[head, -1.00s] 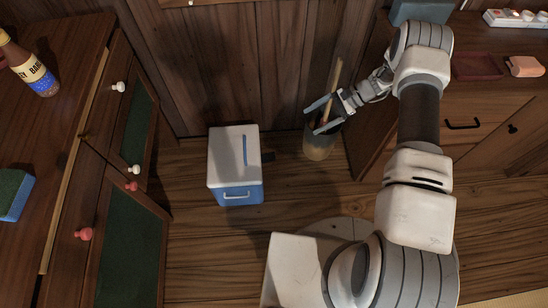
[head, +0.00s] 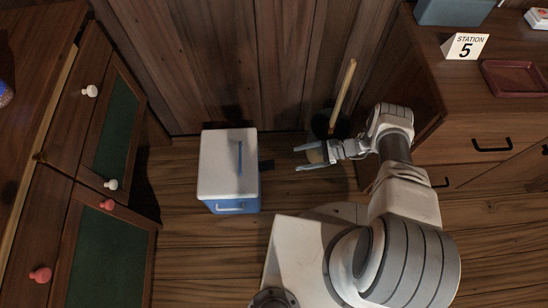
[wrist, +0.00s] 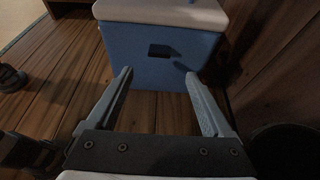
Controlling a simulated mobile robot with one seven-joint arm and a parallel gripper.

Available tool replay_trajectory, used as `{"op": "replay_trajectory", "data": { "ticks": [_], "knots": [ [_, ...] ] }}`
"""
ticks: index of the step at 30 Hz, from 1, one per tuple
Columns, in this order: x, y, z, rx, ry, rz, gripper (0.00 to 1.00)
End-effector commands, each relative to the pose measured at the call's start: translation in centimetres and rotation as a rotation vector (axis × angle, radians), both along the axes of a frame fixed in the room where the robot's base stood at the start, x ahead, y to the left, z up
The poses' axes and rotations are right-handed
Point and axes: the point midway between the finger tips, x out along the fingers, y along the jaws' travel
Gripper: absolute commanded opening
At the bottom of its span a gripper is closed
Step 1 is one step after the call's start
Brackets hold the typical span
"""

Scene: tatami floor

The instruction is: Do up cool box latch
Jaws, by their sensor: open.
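The cool box (head: 228,170) stands on the floor, with a white lid and blue body. Its lid looks closed and carries a blue bar (head: 240,160). A dark piece (head: 266,165) juts from its right side, possibly the latch. In the wrist view, the blue wall of the cool box (wrist: 150,75) has a dark rectangle (wrist: 165,51) below the lid edge; I cannot tell its exact position. My gripper (head: 298,158) is open and empty, right of the box and pointing at that side. In the wrist view its fingers (wrist: 158,75) are apart, short of the wall.
A dark bin (head: 325,125) holding a wooden stick stands by the wall behind my gripper. A cabinet with green panels (head: 105,250) is at left. A desk with a red tray (head: 515,78) and a station sign (head: 465,46) is at right. Floor left of the box is clear.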

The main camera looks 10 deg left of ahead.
Motion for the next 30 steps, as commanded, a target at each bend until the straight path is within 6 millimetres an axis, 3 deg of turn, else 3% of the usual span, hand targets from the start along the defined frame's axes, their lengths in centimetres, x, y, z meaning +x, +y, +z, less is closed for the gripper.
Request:
{"op": "replay_trajectory", "data": {
  "ticks": [5, 18, 24, 30],
  "knots": [
    [-0.5, 1.5, -0.8, 0.000, 0.003, 0.002, 0.85],
    [-2.3, 8.9, -4.0, 0.000, 0.001, 0.004, 0.85],
    [-2.6, 10.5, -4.6, 0.000, 0.001, 0.002, 0.85],
    [-2.6, 10.8, -4.6, 0.000, 0.001, 0.000, 0.85]
  ]
}}
